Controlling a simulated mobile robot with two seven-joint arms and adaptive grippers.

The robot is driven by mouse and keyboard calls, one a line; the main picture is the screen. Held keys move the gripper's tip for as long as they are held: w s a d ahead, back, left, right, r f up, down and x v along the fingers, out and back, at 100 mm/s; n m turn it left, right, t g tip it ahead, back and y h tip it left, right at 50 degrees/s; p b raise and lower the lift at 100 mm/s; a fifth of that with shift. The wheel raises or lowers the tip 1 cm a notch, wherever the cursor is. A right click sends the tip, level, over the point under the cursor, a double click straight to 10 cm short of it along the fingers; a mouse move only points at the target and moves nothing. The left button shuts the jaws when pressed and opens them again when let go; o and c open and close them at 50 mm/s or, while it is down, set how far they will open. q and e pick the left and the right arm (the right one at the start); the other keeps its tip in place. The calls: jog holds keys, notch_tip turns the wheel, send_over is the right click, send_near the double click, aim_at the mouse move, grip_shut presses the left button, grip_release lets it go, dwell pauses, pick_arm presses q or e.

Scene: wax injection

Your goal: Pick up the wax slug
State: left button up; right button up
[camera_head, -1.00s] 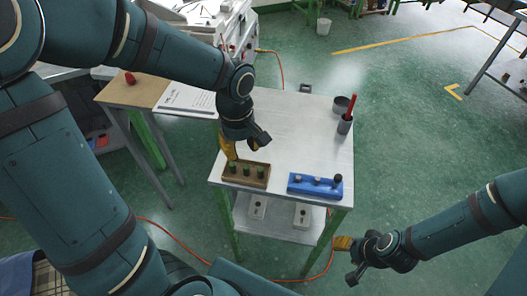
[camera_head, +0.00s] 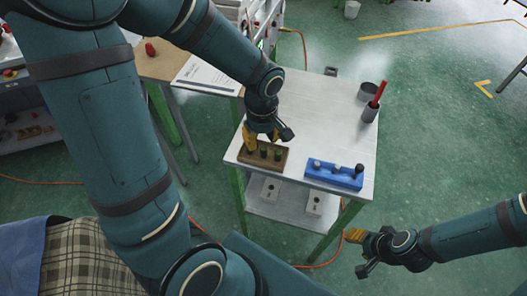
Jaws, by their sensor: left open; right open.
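Dark green slugs (camera_head: 277,155) stand upright in a row in a brown block (camera_head: 263,162) near the front left of the metal table. My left gripper (camera_head: 264,139) points down over the left part of this block, its fingers open. The yellow finger is at the left slug and the dark finger is further right. I cannot tell whether the fingers touch a slug. My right gripper (camera_head: 355,252) is open and empty, off the table at the lower right.
Dark cups (camera_head: 369,113), one with a red stick, stand at the right edge. A paper sheet (camera_head: 205,73) and red object (camera_head: 150,49) lie further left.

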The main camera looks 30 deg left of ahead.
aim_at(263, 156)
pick_arm(q)
notch_tip(263, 156, down, 5)
jog(key=shift+w+d+r+b, duration=0.1)
jog(key=shift+b, duration=0.4)
grip_shut()
